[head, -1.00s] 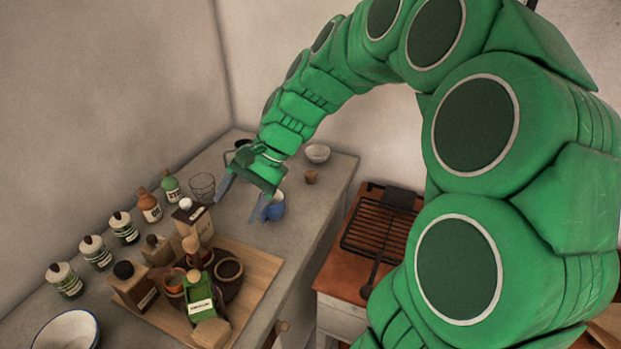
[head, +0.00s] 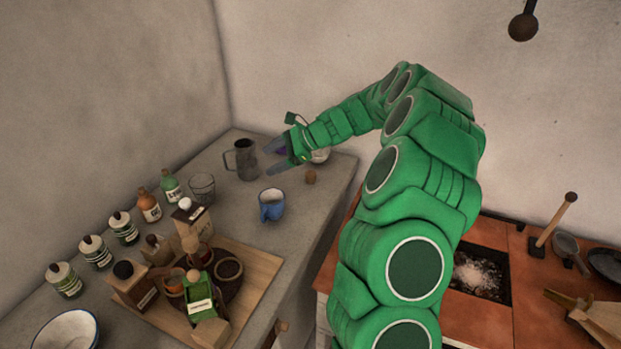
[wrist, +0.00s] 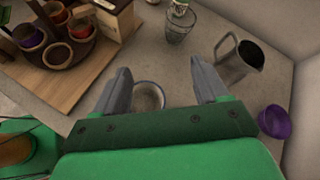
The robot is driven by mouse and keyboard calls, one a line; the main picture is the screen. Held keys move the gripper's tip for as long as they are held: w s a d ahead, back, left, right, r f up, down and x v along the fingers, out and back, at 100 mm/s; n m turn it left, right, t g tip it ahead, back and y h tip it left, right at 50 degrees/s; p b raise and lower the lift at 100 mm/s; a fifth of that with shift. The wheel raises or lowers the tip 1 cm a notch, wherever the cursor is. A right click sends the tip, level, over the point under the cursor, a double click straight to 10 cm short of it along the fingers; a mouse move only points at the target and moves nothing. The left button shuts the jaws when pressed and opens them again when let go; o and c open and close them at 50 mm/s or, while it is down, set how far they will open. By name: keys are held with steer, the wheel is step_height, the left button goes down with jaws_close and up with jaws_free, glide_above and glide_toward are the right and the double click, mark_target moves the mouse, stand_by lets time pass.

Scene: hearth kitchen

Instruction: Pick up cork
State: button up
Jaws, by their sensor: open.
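The cork (head: 310,176) is a small brown stub standing on the grey counter near its right edge, in the head view. I cannot make it out in the wrist view. My gripper (head: 269,157) is open, with its fingers pointing left above the counter, a little to the left of the cork and beyond it. In the wrist view my gripper (wrist: 164,88) shows two grey fingers spread wide with nothing held between them. The blue mug (head: 271,204) stands apart from the cork, and its rim shows between the fingers in the wrist view (wrist: 149,96).
A grey metal pitcher (head: 242,160) and a glass (head: 202,187) stand on the counter. A purple bowl (wrist: 274,121) is right of my gripper in the wrist view. A wooden board (head: 262,271) holds jars and boxes. Counter around the mug is clear.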

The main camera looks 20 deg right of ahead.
steer(key=w+d+f+m+t, duration=0.2)
steer(key=w+d+f+m, duration=0.25)
steer(key=d+f, duration=0.4)
steer(key=m+t+h, duration=0.2)
steer(key=m, duration=0.2)
glide_toward(313, 174)
steer(key=x, duration=0.3)
steer(key=shift+w+a, duration=0.15)
steer(key=shift+w, duration=0.05)
steer(key=shift+w+f, duration=0.1)
steer(key=shift+x, duration=1.25)
steer(key=x, duration=0.3)
steer(key=shift+w+a+f, duration=0.1)
steer(key=shift+a+f, duration=0.15)
steer(key=shift+a, duration=0.1)
steer(key=shift+w+a+f, duration=0.3)
steer(key=shift+w+a, duration=0.05)
steer(key=shift+w, duration=0.05)
steer(key=c, duration=1.1)
